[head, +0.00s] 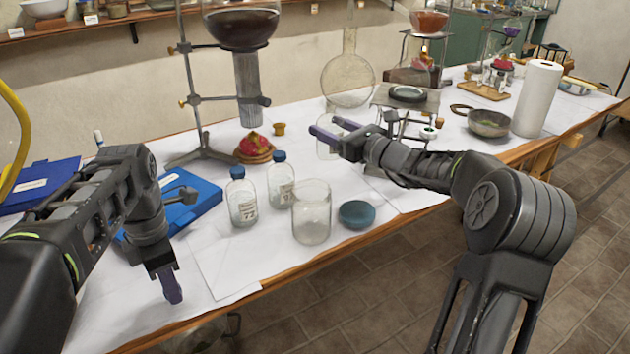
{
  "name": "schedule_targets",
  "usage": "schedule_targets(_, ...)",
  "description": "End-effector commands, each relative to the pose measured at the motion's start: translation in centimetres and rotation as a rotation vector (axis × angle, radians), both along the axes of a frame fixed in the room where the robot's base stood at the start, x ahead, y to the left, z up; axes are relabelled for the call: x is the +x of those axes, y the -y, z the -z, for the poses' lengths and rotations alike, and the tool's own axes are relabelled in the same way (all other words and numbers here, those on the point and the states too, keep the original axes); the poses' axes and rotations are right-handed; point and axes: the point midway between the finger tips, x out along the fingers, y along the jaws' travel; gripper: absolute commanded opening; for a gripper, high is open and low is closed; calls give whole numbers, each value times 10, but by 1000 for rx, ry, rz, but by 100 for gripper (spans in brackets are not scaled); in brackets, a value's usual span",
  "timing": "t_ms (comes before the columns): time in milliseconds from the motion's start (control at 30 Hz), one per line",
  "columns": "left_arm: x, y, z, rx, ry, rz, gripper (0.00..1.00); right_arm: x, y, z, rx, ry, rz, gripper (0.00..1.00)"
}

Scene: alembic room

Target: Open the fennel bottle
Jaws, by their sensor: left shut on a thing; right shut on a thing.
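Two clear bottles with blue caps and paper labels stand upright on the white-covered table: one nearer (242,200), one behind it to the right (281,183). The labels are too small to read, so I cannot tell which bottle is the fennel bottle. My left gripper (172,286) points down at the table's front left, apart from both bottles; what it grips is hidden. My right gripper (335,129) reaches left over the table, its purple fingers at a clear glass vessel (328,151), which they partly cover. No cap shows on that vessel.
An empty glass jar (311,212) and a blue-green bowl (357,214) stand near the front edge. A blue folder (190,203), a small cork (279,129), a red-filled dish (255,149) and a flask stand (203,150) are behind. Paper towel (537,99) stands far right.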

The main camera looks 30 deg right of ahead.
Motion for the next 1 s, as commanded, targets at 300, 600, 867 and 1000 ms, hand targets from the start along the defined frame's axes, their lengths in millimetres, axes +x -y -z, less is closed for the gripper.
schedule_targets(300,0,0,0,0,0,1,0,0,0,0,-1,2,-1,0)
schedule_targets(600,0,0,10,0,0,1,0,0,0,46,3,0,-1,0)
schedule_targets(867,0,0,11,0,0,1,0,0,0,61,-2,3,-1,0)
schedule_targets(1000,0,0,11,0,0,2,0,0,0,61,-1,3,-1,0)
